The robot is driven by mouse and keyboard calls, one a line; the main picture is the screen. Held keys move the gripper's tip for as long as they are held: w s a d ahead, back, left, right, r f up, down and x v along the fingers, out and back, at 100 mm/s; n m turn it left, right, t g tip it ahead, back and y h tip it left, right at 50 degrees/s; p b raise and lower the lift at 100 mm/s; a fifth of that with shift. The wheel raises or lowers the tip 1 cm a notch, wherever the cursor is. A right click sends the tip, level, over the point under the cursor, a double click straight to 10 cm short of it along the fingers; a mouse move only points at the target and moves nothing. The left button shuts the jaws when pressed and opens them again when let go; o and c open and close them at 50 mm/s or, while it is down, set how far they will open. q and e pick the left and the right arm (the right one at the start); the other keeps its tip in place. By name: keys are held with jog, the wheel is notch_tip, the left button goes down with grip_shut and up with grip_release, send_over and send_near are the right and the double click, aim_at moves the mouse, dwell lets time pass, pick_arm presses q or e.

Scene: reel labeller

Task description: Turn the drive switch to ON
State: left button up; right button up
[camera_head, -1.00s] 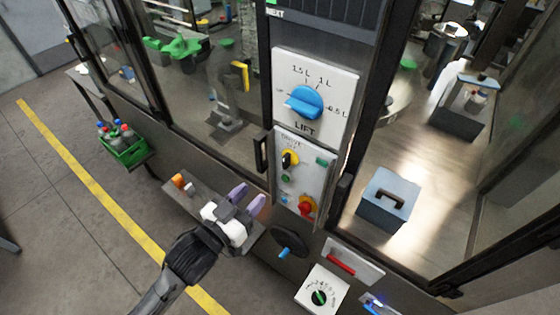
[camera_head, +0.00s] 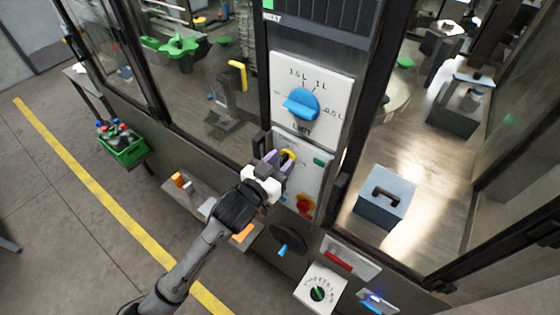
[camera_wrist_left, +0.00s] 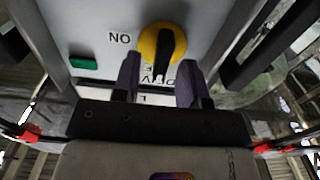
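The drive switch (camera_head: 288,155) is a yellow disc with a black handle on the white panel below the lift dial. In the left wrist view the switch (camera_wrist_left: 150,44) shows larger, its black handle running up and down the picture, not toward the ON mark (camera_wrist_left: 119,38) at its left. My left gripper (camera_head: 277,160) is at the panel and partly hides the switch in the head view. Its two purple fingers (camera_wrist_left: 160,82) are apart, with the handle's lower end near the gap between them; contact cannot be told. My right gripper is out of view.
The blue lift dial (camera_head: 301,104) is just above. A black door handle (camera_head: 341,187) stands to the right. A black crank wheel (camera_head: 288,238) is lower down.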

pick_arm(q)
jog(key=shift+c, duration=0.3)
grip_shut()
dwell(0.3)
jog(key=m+p, duration=0.1)
jog(key=m, duration=0.2)
jog(key=shift+d+r+p, duration=0.1)
jog(key=shift+d+p, duration=0.05)
jog(key=shift+p, duration=0.25)
jog(key=m+p, duration=0.1)
jog(key=m, duration=0.3)
jog(key=shift+s+d+m+p, duration=0.2)
jog(key=shift+m+p, duration=0.1)
jog(key=shift+p, duration=0.1)
jog(key=shift+s+d+f+m+p, duration=0.15)
jog(key=shift+m+p, duration=0.3)
jog(key=shift+m, duration=1.2)
jog(key=shift+w+a+f+m+p, duration=0.1)
jog(key=shift+f+m+p, duration=0.3)
jog(key=shift+m, duration=1.3)
jog(key=shift+s+d+f+m+p, duration=0.1)
jog(key=shift+m+p, duration=0.45)
jog(key=shift+m, duration=1.4)
